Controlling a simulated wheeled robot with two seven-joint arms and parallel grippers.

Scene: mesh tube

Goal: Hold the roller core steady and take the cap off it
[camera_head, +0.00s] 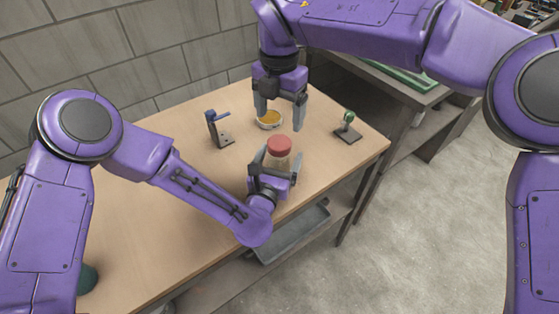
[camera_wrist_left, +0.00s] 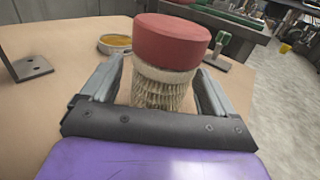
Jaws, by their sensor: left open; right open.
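The roller core (camera_wrist_left: 160,90) stands upright on the table, a bristly pale cylinder with a light rim. Its red cap (camera_head: 279,146) sits on top; the cap also fills the upper middle of the left wrist view (camera_wrist_left: 172,38). My left gripper (camera_head: 277,162) is open, with one finger on each side of the core below the cap. In the left wrist view, whether the fingers touch the core is hard to tell. My right gripper (camera_head: 281,110) is open and empty, pointing down above the table, beyond the cap and higher than it.
A round dish with orange contents (camera_head: 269,119) stands under my right gripper. A dark metal bracket (camera_head: 217,130) stands left of it, and a small stand with a green top (camera_head: 347,127) stands to the right.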

